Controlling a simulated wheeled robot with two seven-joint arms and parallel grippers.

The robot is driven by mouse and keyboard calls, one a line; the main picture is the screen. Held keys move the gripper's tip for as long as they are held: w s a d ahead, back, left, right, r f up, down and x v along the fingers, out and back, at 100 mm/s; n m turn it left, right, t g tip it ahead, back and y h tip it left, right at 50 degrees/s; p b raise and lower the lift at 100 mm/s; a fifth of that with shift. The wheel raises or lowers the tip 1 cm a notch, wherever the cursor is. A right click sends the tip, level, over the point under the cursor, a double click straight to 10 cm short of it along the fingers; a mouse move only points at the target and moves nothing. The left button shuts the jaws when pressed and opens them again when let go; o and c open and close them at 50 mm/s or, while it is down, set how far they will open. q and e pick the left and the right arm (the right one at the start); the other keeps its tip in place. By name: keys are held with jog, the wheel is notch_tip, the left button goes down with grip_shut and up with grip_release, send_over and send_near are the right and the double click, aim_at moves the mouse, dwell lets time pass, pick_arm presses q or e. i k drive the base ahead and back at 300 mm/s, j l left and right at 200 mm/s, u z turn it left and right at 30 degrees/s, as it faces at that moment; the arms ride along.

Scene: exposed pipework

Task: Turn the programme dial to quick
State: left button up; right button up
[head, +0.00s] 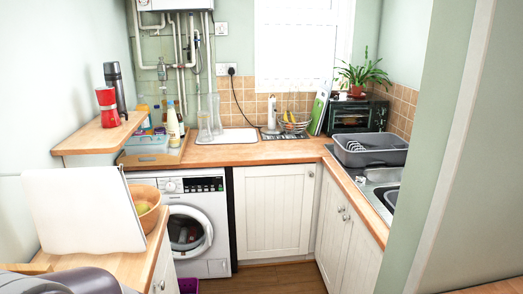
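The washing machine (190,222) stands under the worktop, left of the white cupboard, with its round door shut and laundry showing behind the glass. The programme dial (170,187) is a small round light knob on the upper front panel, left of a dark display and button strip (204,184). The dial's marks and pointer are too small to read, so I cannot tell its setting. Neither of my grippers is in view, and nothing touches the dial.
A white board (84,210) and a wooden bowl (146,203) stand on the left counter, partly hiding the machine's left side. A purple item (187,285) lies on the floor below the machine. The wooden floor (265,277) before the cupboard is clear. A grey rounded thing (60,281) fills the bottom left.

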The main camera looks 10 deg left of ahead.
aim_at(171, 185)
jog(key=i+l+u, duration=0.15)
jog(key=i+u, duration=0.3)
jog(key=i, duration=0.15)
jog(key=i+l+u, duration=0.45)
jog(key=i, duration=0.15)
jog(key=i+l+u, duration=0.45)
jog(key=i+l+z, duration=0.2)
jog(key=i+z, duration=0.6)
jog(key=i, duration=0.2)
